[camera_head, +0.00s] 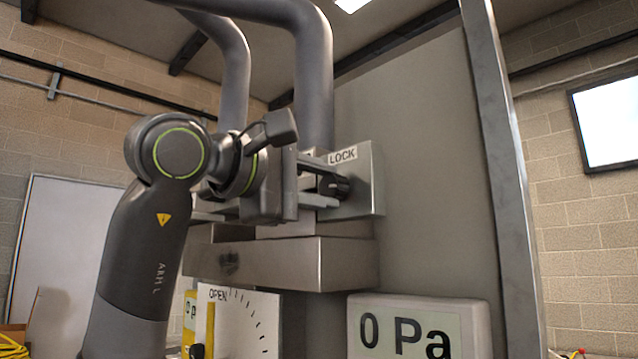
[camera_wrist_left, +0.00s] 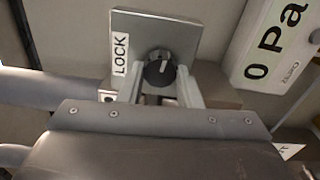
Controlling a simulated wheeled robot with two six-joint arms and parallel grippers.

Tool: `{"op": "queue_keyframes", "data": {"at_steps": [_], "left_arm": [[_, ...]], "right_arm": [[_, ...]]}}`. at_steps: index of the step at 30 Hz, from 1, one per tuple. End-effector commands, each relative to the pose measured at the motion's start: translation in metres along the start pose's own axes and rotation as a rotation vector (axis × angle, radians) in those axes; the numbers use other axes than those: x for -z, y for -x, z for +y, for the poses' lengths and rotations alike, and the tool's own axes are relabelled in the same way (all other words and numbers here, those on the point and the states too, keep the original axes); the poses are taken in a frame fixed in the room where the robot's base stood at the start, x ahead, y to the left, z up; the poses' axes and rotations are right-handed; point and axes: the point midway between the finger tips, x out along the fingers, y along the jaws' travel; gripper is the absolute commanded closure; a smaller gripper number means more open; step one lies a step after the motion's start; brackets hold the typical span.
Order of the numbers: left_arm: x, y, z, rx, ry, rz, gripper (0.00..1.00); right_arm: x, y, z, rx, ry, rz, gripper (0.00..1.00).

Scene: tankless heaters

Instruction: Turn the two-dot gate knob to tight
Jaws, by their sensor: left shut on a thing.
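A black ribbed knob (camera_head: 334,187) sits on a metal plate (camera_head: 366,180) with a LOCK label (camera_head: 343,155) along its top edge. In the left wrist view the knob (camera_wrist_left: 159,70) shows a light pointer line and stands between the two fingers. My left gripper (camera_head: 325,187) comes in from the left and is shut on this knob; its fingers also show in the left wrist view (camera_wrist_left: 160,86). No dots on the knob can be made out, and part of the label row is hidden by my gripper. My right gripper is not in view.
A display (camera_head: 408,329) reading 0 Pa is mounted below right. A white dial (camera_head: 240,318) marked OPEN is below left, under a metal block (camera_head: 285,264). Thick grey pipes (camera_head: 314,80) rise behind my wrist. A metal post (camera_head: 497,150) stands to the right.

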Motion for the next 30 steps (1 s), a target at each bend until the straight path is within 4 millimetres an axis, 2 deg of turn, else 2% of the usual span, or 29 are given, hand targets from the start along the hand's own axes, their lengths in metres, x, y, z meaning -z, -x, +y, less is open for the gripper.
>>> {"op": "queue_keyframes", "data": {"at_steps": [12, 30], "left_arm": [[-0.0004, -0.0003, -0.0006, 0.003, -0.245, -0.002, 0.92], [-0.0003, -0.0006, -0.0016, 0.005, -0.303, -0.002, 0.92]], "right_arm": [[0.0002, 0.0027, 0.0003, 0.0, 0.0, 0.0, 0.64], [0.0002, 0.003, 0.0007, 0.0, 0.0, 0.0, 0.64]]}}
